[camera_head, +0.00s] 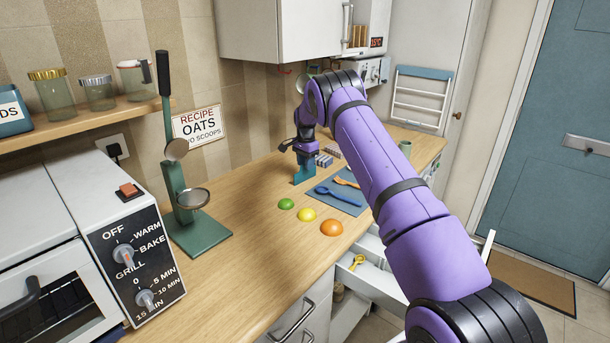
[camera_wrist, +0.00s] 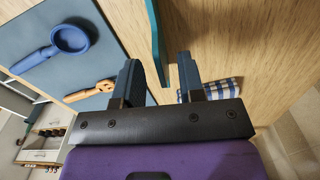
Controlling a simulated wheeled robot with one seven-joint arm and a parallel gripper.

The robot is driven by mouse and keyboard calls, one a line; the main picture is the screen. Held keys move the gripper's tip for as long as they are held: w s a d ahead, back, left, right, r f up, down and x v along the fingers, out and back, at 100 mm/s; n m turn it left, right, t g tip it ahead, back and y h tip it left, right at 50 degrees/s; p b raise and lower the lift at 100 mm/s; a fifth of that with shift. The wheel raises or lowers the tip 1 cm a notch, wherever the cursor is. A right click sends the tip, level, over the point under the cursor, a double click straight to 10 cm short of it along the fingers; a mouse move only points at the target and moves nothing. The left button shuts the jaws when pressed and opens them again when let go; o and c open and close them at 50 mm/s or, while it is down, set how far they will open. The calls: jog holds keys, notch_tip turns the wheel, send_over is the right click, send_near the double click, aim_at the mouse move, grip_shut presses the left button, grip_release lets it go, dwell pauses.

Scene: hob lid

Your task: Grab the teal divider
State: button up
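The teal divider (camera_head: 301,174) stands upright on the wooden counter beside the blue-grey mat, directly below my gripper (camera_head: 305,152). In the wrist view the divider (camera_wrist: 154,35) shows as a thin edge-on panel running down between the fingers. My gripper (camera_wrist: 158,62) is open, with one dark finger on each side of the panel. My gripper hides the divider's upper part in the head view.
A blue ladle (camera_head: 338,194) and an orange utensil (camera_head: 346,183) lie on the mat (camera_head: 348,207). A lime (camera_head: 286,204), lemon (camera_head: 307,214) and orange (camera_head: 332,228) sit in front. An open drawer (camera_head: 362,275) juts out below.

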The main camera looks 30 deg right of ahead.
aim_at(305, 172)
notch_tip(305, 172, down, 3)
jog(key=shift+f, duration=0.2)
grip_shut()
jog(key=shift+r, duration=0.2)
